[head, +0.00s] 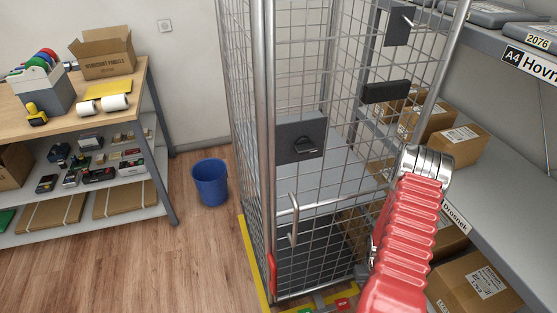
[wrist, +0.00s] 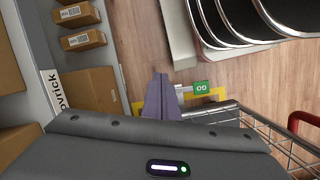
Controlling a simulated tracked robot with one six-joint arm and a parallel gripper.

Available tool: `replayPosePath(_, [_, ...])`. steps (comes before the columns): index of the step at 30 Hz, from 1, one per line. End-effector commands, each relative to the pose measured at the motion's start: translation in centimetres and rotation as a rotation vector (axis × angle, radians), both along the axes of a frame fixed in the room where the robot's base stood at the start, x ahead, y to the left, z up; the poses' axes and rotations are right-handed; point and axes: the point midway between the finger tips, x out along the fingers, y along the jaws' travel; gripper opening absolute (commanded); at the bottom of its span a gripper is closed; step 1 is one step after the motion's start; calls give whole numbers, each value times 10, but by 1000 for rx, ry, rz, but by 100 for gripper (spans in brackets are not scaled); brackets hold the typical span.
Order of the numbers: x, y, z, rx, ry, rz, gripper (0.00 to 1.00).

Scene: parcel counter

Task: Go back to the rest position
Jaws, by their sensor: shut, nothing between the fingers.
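My gripper (wrist: 160,78) shows in the wrist view as two grey-purple fingers pressed together, with nothing between them. They point toward the wooden floor (wrist: 140,38), apart from the things around them. In the head view my red ribbed arm rises at lower right, in front of the wire cage (head: 272,215) and the shelving, and ends in silver rings. I cannot make out the fingers in the head view.
The cage has a grey latch plate (head: 302,137) and a vertical handle (head: 294,220). Shelves with brown boxes (head: 457,143) stand close on the right. A blue bin (head: 210,183) and a packing bench (head: 142,82) stand left, with open floor in front.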

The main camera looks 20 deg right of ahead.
Motion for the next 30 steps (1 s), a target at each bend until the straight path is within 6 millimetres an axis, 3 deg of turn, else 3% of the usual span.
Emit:
replayPosePath(3, [12,2,35,-12,8,-6,0])
replayPosePath(14, [41,22,132,-39,16,-17,0])
replayPosePath(30, [67,76,264,-74,-25,-9,0])
